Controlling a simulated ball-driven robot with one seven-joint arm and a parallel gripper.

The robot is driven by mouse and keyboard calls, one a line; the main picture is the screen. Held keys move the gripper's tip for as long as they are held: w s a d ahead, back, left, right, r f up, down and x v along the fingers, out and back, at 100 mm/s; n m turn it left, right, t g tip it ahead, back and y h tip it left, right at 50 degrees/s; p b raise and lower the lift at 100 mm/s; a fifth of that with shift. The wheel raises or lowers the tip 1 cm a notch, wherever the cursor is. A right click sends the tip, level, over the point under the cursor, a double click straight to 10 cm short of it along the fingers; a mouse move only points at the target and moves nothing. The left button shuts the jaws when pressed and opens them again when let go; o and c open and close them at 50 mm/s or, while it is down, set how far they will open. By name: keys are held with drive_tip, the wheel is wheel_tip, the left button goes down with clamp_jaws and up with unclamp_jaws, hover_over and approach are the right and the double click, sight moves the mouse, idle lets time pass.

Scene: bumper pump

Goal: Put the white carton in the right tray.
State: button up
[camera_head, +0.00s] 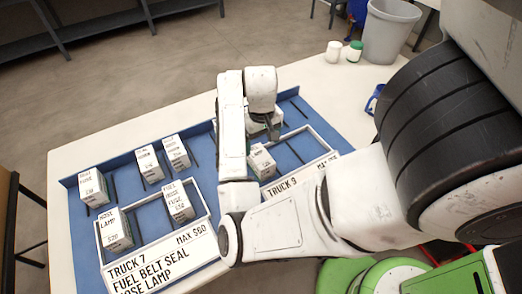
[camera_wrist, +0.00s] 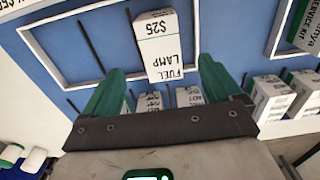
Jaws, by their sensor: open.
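A white carton (camera_head: 261,160) stands inside the right tray (camera_head: 323,139), labelled TRUCK 9, near its left end. In the wrist view the carton (camera_wrist: 167,45) reads FUEL LAMP $25 upside down, and the tray's white rim (camera_wrist: 62,14) runs around it. My gripper (camera_head: 271,133) is above the tray, just behind this carton in the head view. In the wrist view its green fingers (camera_wrist: 160,72) are open and apart, with the carton beyond their tips and nothing held. My arm hides part of the tray.
Several similar cartons (camera_head: 93,187) stand on the blue mat (camera_head: 85,235) at left, two in the left tray (camera_head: 160,255). Another carton is partly hidden behind my gripper. Dark divider bars (camera_head: 295,152) rise from the mat. Two small jars (camera_head: 355,51) stand by a grey bin (camera_head: 390,30).

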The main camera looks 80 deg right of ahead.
drive_tip(key=shift+r, duration=0.9)
drive_tip(key=shift+d+r, duration=0.2)
drive_tip(key=shift+d, duration=0.05)
drive_tip(key=a+f+n, duration=0.2)
drive_tip(key=a+n, duration=0.1)
drive_tip(key=a, duration=0.5)
drive_tip(key=a+f+n, duration=0.3)
drive_tip(key=a, duration=0.6)
drive_tip(key=a+f+n+t, duration=0.1)
drive_tip(key=a+f+n, duration=0.1)
drive_tip(key=a, duration=0.6)
drive_tip(key=shift+s+a+f+n, duration=0.3)
drive_tip(key=shift+a+n, duration=0.05)
drive_tip(key=shift+n, duration=0.35)
drive_tip(key=shift+d, duration=0.15)
